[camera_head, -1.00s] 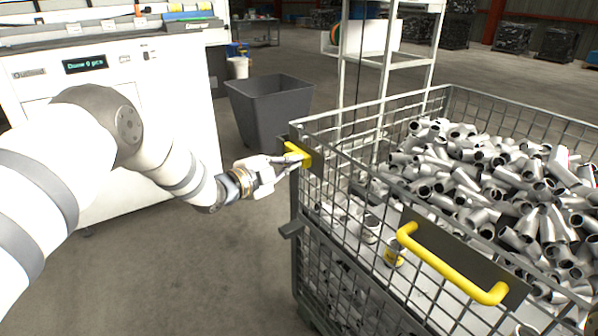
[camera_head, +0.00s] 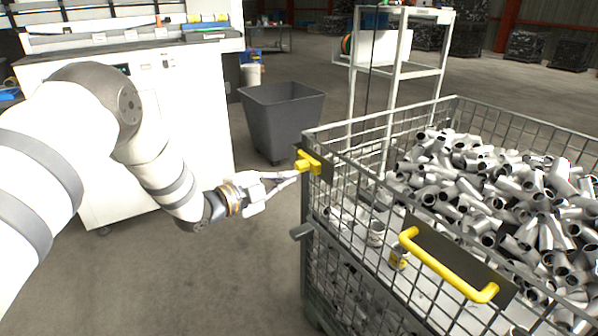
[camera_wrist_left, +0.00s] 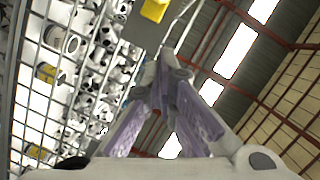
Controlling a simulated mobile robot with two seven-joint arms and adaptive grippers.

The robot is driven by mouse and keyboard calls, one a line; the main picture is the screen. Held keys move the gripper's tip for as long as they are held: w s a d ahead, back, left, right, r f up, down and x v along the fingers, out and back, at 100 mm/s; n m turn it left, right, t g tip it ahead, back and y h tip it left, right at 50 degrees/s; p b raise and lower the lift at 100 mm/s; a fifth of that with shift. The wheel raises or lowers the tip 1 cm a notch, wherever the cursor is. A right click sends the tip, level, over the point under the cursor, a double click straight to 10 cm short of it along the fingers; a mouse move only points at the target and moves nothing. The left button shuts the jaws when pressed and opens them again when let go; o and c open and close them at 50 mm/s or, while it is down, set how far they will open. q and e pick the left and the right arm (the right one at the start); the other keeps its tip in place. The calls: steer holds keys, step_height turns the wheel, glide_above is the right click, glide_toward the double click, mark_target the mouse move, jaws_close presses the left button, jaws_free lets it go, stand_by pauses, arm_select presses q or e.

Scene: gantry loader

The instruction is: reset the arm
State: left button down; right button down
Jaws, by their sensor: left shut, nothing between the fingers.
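My left arm comes in from the left in the head view. My left gripper (camera_head: 292,176) is shut and empty. Its fingertips are close to the yellow latch (camera_head: 308,162) at the near left corner of the wire cage; I cannot tell whether they touch it. In the left wrist view the closed fingers (camera_wrist_left: 163,62) point up, and the yellow latch (camera_wrist_left: 154,10) shows above them. My right gripper is in neither view.
The wire cage (camera_head: 309,221) holds many grey pipe fittings (camera_head: 490,190) and has a yellow handle (camera_head: 440,265) on its front. A dark bin (camera_head: 281,112), a white machine (camera_head: 190,110) and a shelf rack (camera_head: 400,75) stand behind. The floor left of the cage is clear.

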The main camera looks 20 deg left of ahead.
arm_select(q)
steer(key=shift+v, duration=0.95)
steer(key=shift+d, duration=0.15)
